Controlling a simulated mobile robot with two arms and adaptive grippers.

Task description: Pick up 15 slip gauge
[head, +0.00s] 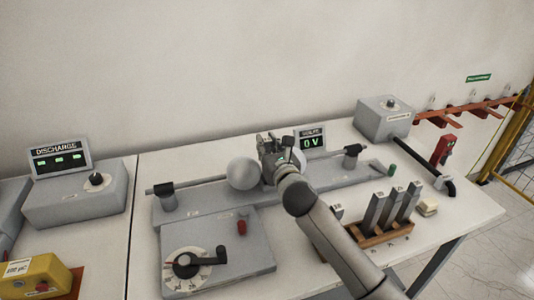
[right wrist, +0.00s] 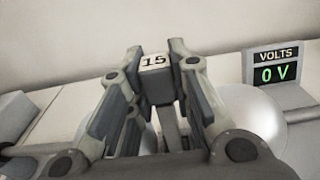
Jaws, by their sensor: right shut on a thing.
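My right gripper (head: 273,140) is raised over the grey sphere-gap bench (head: 320,178), beside the large pale sphere (head: 243,173). In the right wrist view its fingers (right wrist: 157,62) are shut on the slip gauge marked 15 (right wrist: 157,85), a grey bar with a white top label. The gauge is upright between the fingers. In the head view the gripper largely hides it. Other slip gauges (head: 393,207) stand in a wooden rack (head: 370,238) at the right. My left gripper is not in view.
A VOLTS display (right wrist: 275,68) reads 0 V behind the bench. A dial with a black handle (head: 188,265) is at the front. The DISCHARGE box (head: 75,200) stands left. A grey box (head: 383,117) and a black curved rod (head: 425,165) are at the right.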

